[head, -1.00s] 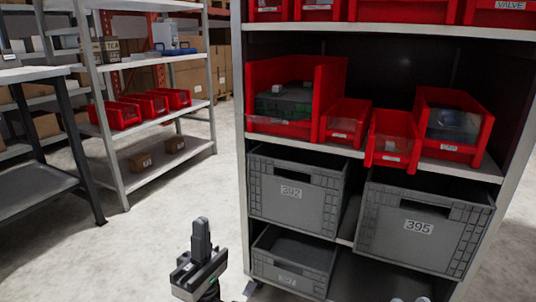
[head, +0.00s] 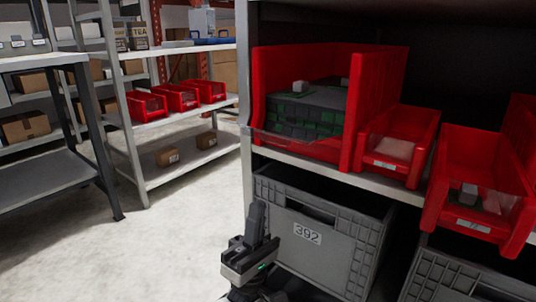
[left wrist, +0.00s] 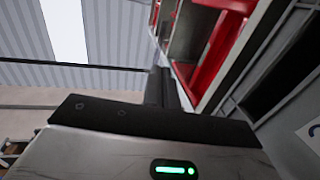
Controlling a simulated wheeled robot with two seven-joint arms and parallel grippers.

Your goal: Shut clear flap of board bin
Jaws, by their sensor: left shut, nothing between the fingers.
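The board bin (head: 375,105) is the large red bin at the left end of the shelf, holding a stack of dark boards with green edges (head: 305,112). Its clear flap (head: 290,141) hangs low at the bin's front, folded down and jutting out over the shelf edge, so the bin front stands open. My left gripper (head: 256,208) is shut and empty, pointing up. It is below the flap, in front of the grey crate, and apart from the flap. In the left wrist view its fingers (left wrist: 158,86) point toward red bins above. My right gripper is not in view.
Smaller red bins (head: 398,145) stand to the right on the same shelf. A grey crate marked 392 (head: 320,240) sits below, close to my left gripper. The shelf's left post (head: 245,60) is near. Open floor lies to the left, before another rack (head: 190,148).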

